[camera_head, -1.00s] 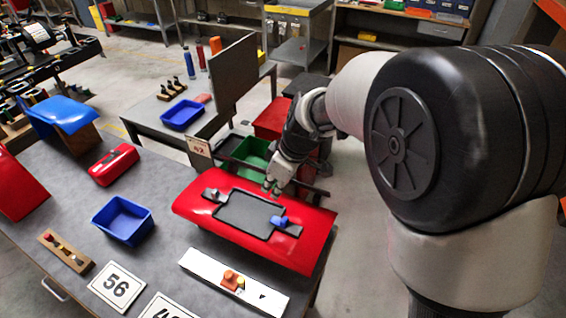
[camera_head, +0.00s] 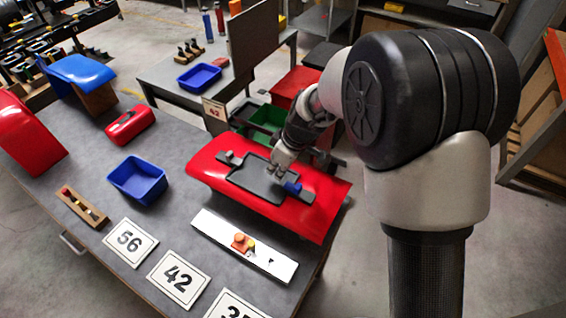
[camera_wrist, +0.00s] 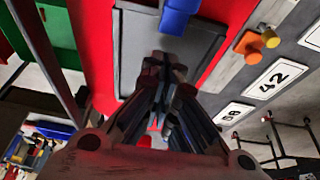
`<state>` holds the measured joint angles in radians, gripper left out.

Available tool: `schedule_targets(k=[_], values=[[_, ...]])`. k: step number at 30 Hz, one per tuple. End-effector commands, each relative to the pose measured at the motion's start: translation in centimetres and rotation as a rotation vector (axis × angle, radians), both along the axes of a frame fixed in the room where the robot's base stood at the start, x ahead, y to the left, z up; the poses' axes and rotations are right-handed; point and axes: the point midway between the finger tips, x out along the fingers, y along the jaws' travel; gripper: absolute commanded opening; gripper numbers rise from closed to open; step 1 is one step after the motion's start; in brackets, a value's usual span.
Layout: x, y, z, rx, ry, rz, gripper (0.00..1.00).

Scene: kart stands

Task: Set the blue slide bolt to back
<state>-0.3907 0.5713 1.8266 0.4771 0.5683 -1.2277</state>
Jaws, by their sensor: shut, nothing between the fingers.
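The blue slide bolt (camera_head: 292,188) sits at the right end of a dark plate (camera_head: 245,180) on a curved red panel (camera_head: 215,176). In the wrist view the blue bolt (camera_wrist: 180,14) shows at the top edge, partly cut off, just beyond my fingertips. My gripper (camera_head: 279,173) is shut and empty, pointing down over the dark plate, close to the left and far side of the bolt. In the wrist view my gripper (camera_wrist: 165,66) has its fingers together over the plate. I cannot tell whether it touches the plate or the bolt.
A grey fitting (camera_head: 230,158) sits at the plate's left end. A white strip with an orange knob (camera_head: 241,242) lies in front of the panel. A blue bin (camera_head: 137,180) and number cards (camera_head: 130,242) are on the table. A green bin (camera_head: 266,118) stands behind.

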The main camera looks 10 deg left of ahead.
Motion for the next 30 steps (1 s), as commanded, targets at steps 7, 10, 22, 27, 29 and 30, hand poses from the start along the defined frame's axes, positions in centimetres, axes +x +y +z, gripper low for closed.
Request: schedule_targets(k=[7,10,22,27,29,30], values=[[-0.9,-2.9,-0.5,0.001,-0.001,-0.003,0.00],[-1.1,-3.4,-0.4,0.001,-0.001,-0.002,0.00],[-1.3,-3.8,-0.4,0.001,-0.001,-0.001,0.00],[-1.9,-5.9,-0.7,0.000,-0.003,-0.005,0.00],[-2.2,-6.7,-0.7,0.000,-0.002,-0.004,0.00],[-2.4,-7.1,-0.7,0.000,-0.002,-0.004,0.00]])
